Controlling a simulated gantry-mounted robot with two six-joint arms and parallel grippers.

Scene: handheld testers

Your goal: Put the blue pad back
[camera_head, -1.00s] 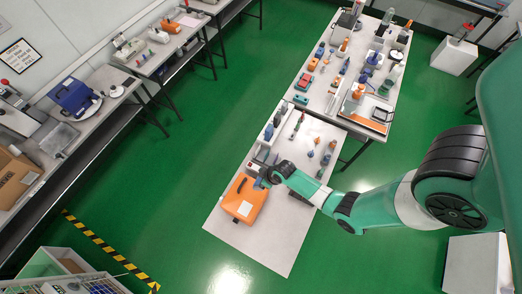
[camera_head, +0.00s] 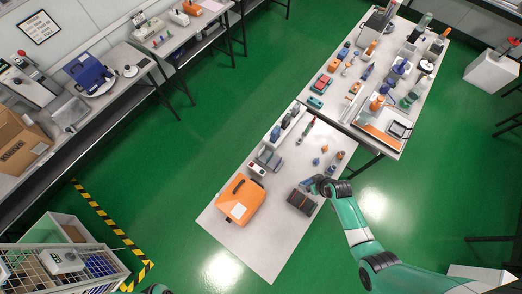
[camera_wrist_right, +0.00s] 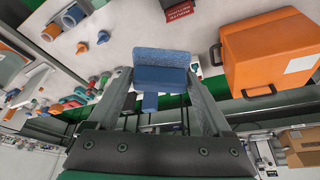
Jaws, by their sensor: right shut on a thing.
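The blue pad (camera_wrist_right: 160,68) shows in the right wrist view, a speckled blue block with a darker blue body and a short stem below. My right gripper (camera_wrist_right: 160,84) is shut on it, with a finger on each side. It is held above the pale near table. In the head view my right gripper (camera_head: 308,185) is over the right side of that table, beside a dark box (camera_head: 301,202); the pad is too small to make out there.
An orange case (camera_head: 240,200) lies on the near table (camera_head: 262,255), left of the dark box. A grey device (camera_head: 268,160) and several small bottles stand behind. The table's front end is clear. A far table (camera_head: 345,110) is crowded with tools.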

